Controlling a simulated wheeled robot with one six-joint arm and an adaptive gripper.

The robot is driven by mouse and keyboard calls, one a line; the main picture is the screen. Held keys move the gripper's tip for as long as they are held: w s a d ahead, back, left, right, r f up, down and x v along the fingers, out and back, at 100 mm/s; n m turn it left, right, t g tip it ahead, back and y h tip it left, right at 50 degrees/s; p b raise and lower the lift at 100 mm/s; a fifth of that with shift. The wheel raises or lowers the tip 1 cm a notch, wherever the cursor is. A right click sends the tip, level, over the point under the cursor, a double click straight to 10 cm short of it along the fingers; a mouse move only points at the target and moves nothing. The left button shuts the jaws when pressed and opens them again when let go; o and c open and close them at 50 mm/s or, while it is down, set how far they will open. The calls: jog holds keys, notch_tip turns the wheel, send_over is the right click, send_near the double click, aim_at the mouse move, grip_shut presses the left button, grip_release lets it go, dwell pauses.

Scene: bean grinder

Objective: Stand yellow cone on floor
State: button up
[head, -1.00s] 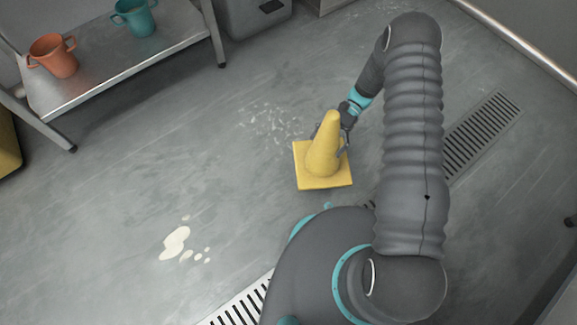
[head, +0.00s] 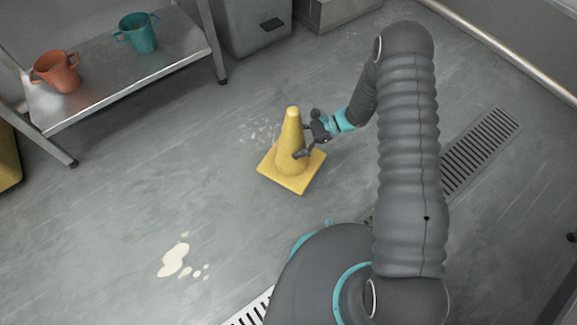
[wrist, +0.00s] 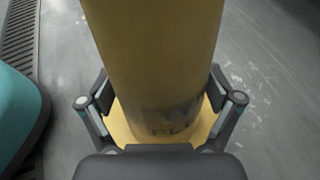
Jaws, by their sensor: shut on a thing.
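The yellow cone (head: 290,135) is upright in the head view, tip up, with its square base (head: 287,179) down at the floor. I cannot tell whether the base touches the floor or hangs just above it. My gripper (head: 304,140) reaches in from the right and is shut around the cone's body. In the wrist view the cone (wrist: 155,50) fills the middle between my fingers (wrist: 161,95), with dark faded lettering low on its side and part of the base below.
A pale spill (head: 173,260) lies on the floor at lower left. A metal shelf (head: 110,95) bears an orange cup (head: 57,72) and a teal cup (head: 138,33). A floor drain grate (head: 482,150) is at right. Floor around the cone is clear.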

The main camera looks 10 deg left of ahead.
aim_at(289, 159)
jog(key=s+f, duration=0.2)
jog(key=s, duration=0.1)
jog(key=s+f, duration=0.1)
jog(key=shift+s+a, duration=0.2)
jog(key=shift+s, duration=0.2)
jog(key=shift+f+b, duration=0.3)
jog(key=shift+f, duration=1.75)
jog(key=o, duration=1.5)
jog(key=shift+w+d+r, duration=0.1)
jog(key=shift+d+r, duration=0.1)
jog(key=v, duration=1.1)
jog(key=shift+w+d+r, duration=0.1)
jog(key=shift+d+r, duration=0.1)
